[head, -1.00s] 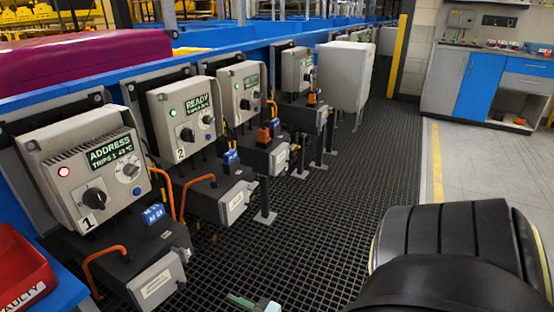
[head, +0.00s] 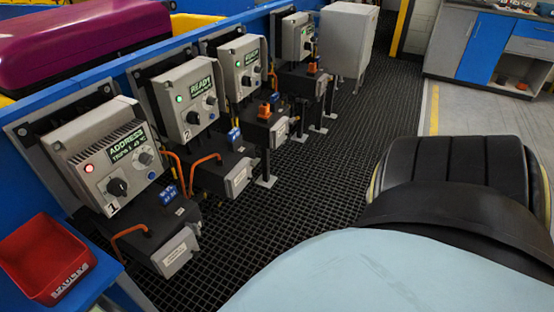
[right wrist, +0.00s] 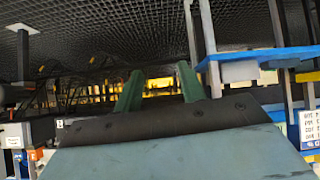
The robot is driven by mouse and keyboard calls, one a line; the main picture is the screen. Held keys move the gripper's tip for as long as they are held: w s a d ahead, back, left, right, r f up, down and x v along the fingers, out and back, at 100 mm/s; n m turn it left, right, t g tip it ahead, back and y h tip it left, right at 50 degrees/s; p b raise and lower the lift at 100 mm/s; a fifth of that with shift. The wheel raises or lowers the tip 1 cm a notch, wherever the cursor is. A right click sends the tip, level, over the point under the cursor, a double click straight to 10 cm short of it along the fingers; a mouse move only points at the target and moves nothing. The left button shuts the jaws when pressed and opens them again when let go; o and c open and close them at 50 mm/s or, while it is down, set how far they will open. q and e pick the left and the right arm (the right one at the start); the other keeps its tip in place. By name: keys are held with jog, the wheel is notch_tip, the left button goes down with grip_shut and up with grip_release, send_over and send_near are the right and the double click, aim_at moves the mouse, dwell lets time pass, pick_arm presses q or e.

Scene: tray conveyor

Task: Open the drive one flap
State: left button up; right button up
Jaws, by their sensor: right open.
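Drive one (head: 108,160) is the nearest grey box at the left in the head view, marked 1, with a red lamp and a screen reading ADDRESS. Below it is a dark housing (head: 150,236) with an orange cable and a blue tag. A light grey labelled flap (head: 175,252) covers the housing's end and looks closed. My right gripper (right wrist: 158,90) shows two green fingers spread apart with nothing between them in the right wrist view. It is outside the head view, where my right arm fills the lower right. My left gripper is in neither view.
Drive two (head: 192,100), with a green lamp and READY screen, stands just beyond, with more drives behind. A red bin (head: 45,262) sits on a blue surface at lower left. Dark grating floor (head: 300,195) lies open right of the drives. A grey-and-blue cabinet (head: 485,55) stands far right.

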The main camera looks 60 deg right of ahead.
jog(key=shift+s+a+f+g+p, duration=0.1)
jog(key=shift+s+f+g+p, duration=0.25)
jog(key=shift+s, duration=0.35)
jog(key=shift+s+a+f+g+p, duration=0.1)
jog(key=shift+s+g+p, duration=0.3)
jog(key=shift+s, duration=0.3)
jog(key=shift+s+a+f+g+p, duration=0.1)
jog(key=shift+s+f+g+p, duration=0.25)
jog(key=shift+s, duration=0.35)
jog(key=shift+r, duration=0.1)
